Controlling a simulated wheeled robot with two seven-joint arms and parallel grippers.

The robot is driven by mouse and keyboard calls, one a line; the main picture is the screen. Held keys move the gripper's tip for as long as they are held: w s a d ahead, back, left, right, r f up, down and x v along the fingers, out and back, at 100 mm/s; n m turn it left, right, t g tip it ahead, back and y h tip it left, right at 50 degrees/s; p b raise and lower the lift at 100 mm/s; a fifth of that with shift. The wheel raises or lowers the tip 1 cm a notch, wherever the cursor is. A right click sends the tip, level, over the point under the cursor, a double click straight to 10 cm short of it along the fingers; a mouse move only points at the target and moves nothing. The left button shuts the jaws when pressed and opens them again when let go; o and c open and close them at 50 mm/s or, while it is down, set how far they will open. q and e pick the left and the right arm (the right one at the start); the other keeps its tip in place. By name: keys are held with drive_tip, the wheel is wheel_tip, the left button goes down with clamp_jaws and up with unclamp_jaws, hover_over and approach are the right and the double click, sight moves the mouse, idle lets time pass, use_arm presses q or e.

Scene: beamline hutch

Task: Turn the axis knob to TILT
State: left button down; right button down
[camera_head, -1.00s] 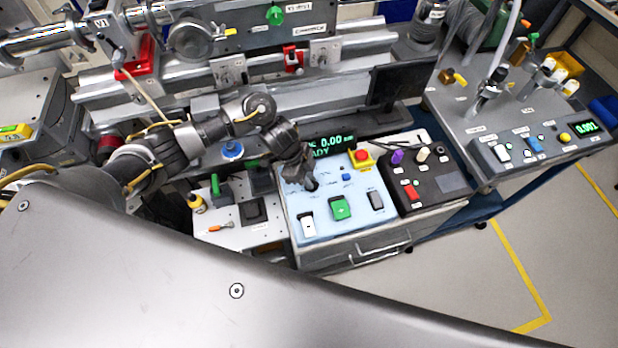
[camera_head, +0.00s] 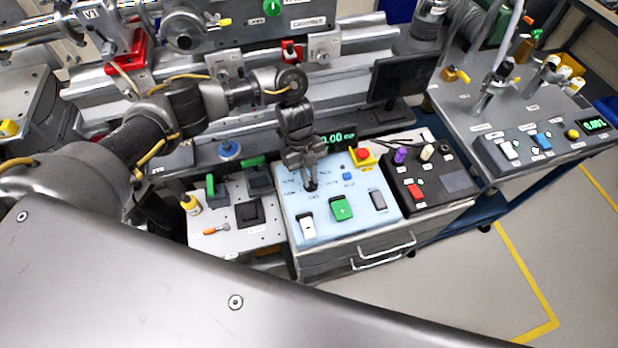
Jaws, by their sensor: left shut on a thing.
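My left gripper (camera_head: 309,182) points down at the upper left part of the light blue control panel (camera_head: 320,226). It is shut on a small black knob (camera_head: 311,186), which is mostly hidden by the fingers. Small labels sit around the knob, but they are too small to read, so I cannot tell which position it points to. The green display (camera_head: 337,138) behind the panel is partly covered by my left wrist. My right gripper is not in view.
The panel also carries a green button (camera_head: 341,208), a white rocker (camera_head: 307,226), a grey rocker (camera_head: 378,201), a blue button (camera_head: 347,176) and a red emergency button (camera_head: 363,154). A black box (camera_head: 437,182) with purple and white knobs stands at right. A dark monitor (camera_head: 402,77) stands behind.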

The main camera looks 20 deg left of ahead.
use_arm(q)
drive_tip(key=m+y+b, duration=0.1)
drive_tip(key=m, duration=0.2)
drive_tip(key=shift+w+d+f+g+b, duration=0.1)
drive_tip(key=shift+w+g+b, duration=0.05)
drive_tip(key=shift+g+b, duration=0.2)
drive_tip(key=shift+d+m+y+b, duration=0.1)
drive_tip(key=shift+m+y+b, duration=0.55)
drive_tip(key=shift+m, duration=0.85)
drive_tip(key=c, duration=1.4)
unclamp_jaws()
drive_tip(key=shift+c, duration=0.2)
drive_tip(key=b+v, duration=0.2)
drive_tip(key=v, duration=0.9)
drive_tip(key=shift+b, duration=0.4)
drive_tip(key=shift+w, duration=0.15)
